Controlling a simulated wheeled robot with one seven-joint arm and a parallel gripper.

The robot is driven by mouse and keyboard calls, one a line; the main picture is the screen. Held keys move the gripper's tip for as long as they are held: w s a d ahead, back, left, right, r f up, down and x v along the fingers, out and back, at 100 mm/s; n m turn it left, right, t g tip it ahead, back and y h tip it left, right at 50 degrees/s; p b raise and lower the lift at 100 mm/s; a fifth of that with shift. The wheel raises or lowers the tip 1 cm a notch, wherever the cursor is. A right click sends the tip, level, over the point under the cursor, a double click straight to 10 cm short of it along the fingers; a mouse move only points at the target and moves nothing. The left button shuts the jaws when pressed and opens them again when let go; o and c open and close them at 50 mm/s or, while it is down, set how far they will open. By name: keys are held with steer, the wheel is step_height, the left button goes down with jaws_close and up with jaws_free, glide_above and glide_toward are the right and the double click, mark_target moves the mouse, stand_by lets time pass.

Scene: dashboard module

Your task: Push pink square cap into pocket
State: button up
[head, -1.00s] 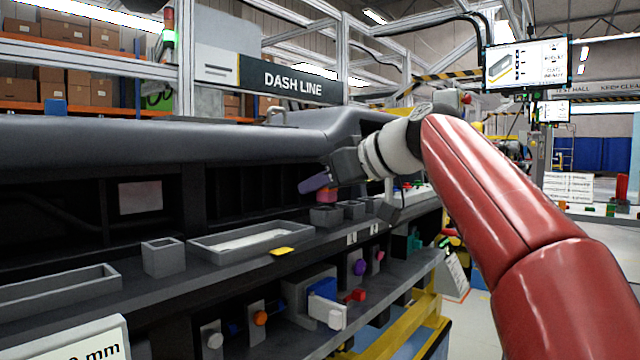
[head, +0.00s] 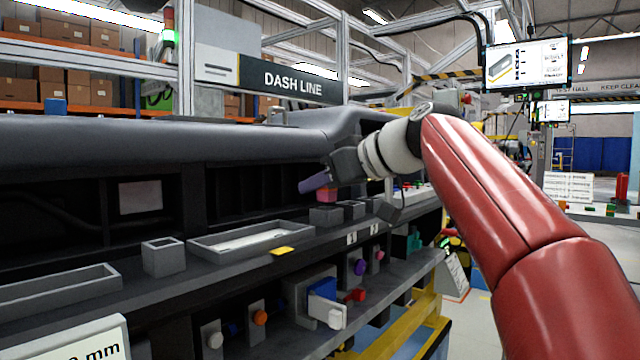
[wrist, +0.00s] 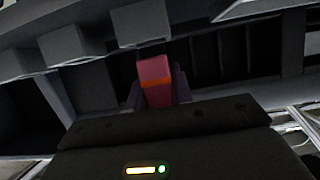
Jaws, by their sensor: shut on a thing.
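The pink square cap (head: 326,195) is held in my gripper (head: 318,184) just above the leftmost of a row of small grey boxes (head: 325,216) on the ledge. In the wrist view the pink cap (wrist: 154,72), with an orange band across it, sits between the two purple fingers of my gripper (wrist: 156,92), which are shut on it. The cap's far end is close to the edge of a grey box (wrist: 141,24). I cannot tell whether it touches or has entered the box. The inside of this box is hidden.
More small grey boxes (head: 354,209) stand to the right along the ledge. A shallow grey tray (head: 215,256), a yellow tag (head: 282,251) and a square grey cup (head: 163,257) are to the left. The dark dashboard (head: 150,142) rises behind. A lower shelf holds coloured knobs.

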mark_target(333, 194)
steer(key=shift+f+b, duration=1.4)
steer(key=shift+f, duration=0.05)
steer(key=o, duration=1)
steer(key=shift+r, duration=0.1)
steer(key=v, duration=0.7)
steer(key=shift+s+d+r, duration=0.15)
steer(key=shift+s+d, duration=0.05)
steer(key=shift+d, duration=0.1)
